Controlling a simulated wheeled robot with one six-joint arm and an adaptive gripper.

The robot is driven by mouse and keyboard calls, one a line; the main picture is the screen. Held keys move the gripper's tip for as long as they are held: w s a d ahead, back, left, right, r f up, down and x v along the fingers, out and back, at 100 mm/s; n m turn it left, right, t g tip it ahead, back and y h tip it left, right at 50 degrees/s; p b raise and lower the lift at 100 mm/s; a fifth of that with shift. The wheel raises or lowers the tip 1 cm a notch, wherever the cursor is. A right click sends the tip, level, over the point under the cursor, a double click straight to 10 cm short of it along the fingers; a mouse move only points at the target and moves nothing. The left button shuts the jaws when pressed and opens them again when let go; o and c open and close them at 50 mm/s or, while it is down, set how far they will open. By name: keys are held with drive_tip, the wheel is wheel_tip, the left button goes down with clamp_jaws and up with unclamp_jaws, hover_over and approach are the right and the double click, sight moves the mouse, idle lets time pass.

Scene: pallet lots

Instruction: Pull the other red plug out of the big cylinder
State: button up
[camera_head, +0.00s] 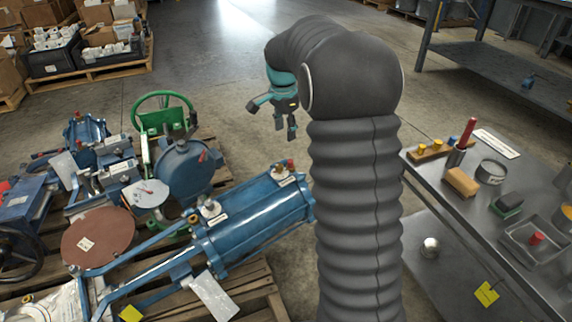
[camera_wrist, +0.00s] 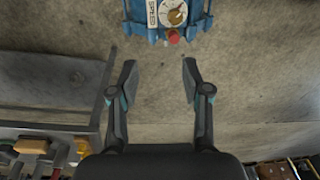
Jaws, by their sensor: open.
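The big blue cylinder (camera_head: 250,225) lies on a wooden pallet. One red plug (camera_head: 290,163) sits at its far right end; in the wrist view the red plug (camera_wrist: 173,37) shows at the near edge of the blue end (camera_wrist: 192,32), beside a dial and a label. Another red plug (camera_head: 536,239) stands in a metal tray on the right bench. My gripper (camera_head: 286,130) is open and empty, above and beyond the cylinder's far end. In the wrist view its fingers (camera_wrist: 159,65) are spread over bare floor, short of the plug.
The metal bench (camera_head: 470,215) at right carries a wooden block, a red-handled tool, a round tin and the grey tray (camera_head: 518,236). A green handwheel (camera_head: 163,108) and other blue valves crowd the pallet at left.

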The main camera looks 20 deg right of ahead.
sight(290, 161)
drive_tip(key=w+d+f+m, duration=0.1)
drive_tip(key=f, duration=0.1)
drive_tip(key=w+d+f+m, duration=0.1)
drive_tip(key=w+f, duration=0.1)
drive_tip(key=f, duration=0.1)
drive_tip(key=w+d+f+m+g+b, duration=0.1)
drive_tip(key=w+f, duration=0.1)
drive_tip(key=f, duration=0.1)
drive_tip(key=shift+w+d, duration=0.1)
drive_tip(key=shift+w, duration=0.05)
drive_tip(key=shift+f, duration=0.1)
drive_tip(key=f+b, duration=0.1)
drive_tip(key=f, duration=0.1)
drive_tip(key=f+b, duration=0.2)
drive_tip(key=f, duration=0.1)
drive_tip(key=f+b, duration=0.2)
drive_tip(key=shift+d+f, duration=0.2)
drive_tip(key=shift+d, duration=0.05)
drive_tip(key=shift+f, duration=0.75)
drive_tip(key=shift+p, duration=0.35)
idle(0.3)
drive_tip(key=shift+c, duration=0.3)
clamp_jaws()
